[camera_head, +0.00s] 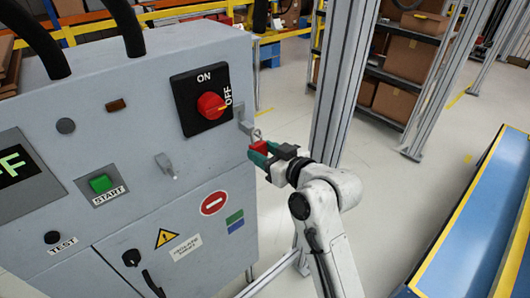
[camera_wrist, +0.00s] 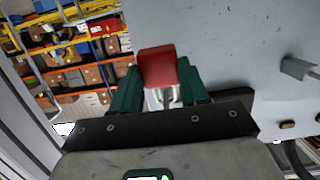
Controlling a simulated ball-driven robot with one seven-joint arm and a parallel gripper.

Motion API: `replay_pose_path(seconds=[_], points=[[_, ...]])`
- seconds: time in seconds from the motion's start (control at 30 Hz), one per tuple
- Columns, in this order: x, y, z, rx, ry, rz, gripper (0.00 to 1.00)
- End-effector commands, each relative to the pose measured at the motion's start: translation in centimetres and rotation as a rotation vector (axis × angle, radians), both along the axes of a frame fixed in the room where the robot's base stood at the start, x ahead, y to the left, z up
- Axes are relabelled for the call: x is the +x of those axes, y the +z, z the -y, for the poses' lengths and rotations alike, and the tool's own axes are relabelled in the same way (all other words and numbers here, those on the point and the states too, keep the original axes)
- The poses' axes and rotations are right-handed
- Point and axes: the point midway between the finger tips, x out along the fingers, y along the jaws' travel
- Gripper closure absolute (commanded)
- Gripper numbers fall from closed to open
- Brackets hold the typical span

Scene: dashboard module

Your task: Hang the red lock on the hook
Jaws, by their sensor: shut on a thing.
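The red lock (camera_head: 258,147) is held between the green-tipped fingers of my gripper (camera_head: 264,154), with its pale metal shackle upward. In the wrist view the red lock (camera_wrist: 157,66) sits between the green fingers of my gripper (camera_wrist: 157,84), and metal shows below its red body. Another grey bracket-like hook (camera_head: 166,165) projects lower on the cabinet face. A grey bracket (camera_wrist: 298,69) shows in the wrist view.
The grey cabinet (camera_head: 110,130) carries a black ON/OFF switch with a red knob (camera_head: 210,106), and a green START button (camera_head: 101,184). A metal post (camera_head: 345,75) stands behind my arm. A blue, yellow-edged structure (camera_head: 480,220) is at right. Open floor lies between.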

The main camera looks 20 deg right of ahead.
Motion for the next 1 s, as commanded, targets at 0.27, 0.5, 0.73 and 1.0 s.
replay_pose_path(seconds=[0.27,0.5,0.73,1.0], points=[[0.0,0.0,0.0,0.0,0.0,0.001,0.5],[0.0,0.0,0.0,0.0,0.0,0.0,0.27],[0.0,0.0,0.0,0.0,0.0,-0.001,0.26],[-2.4,0.3,0.8,-0.001,-0.002,0.0,0.26]])
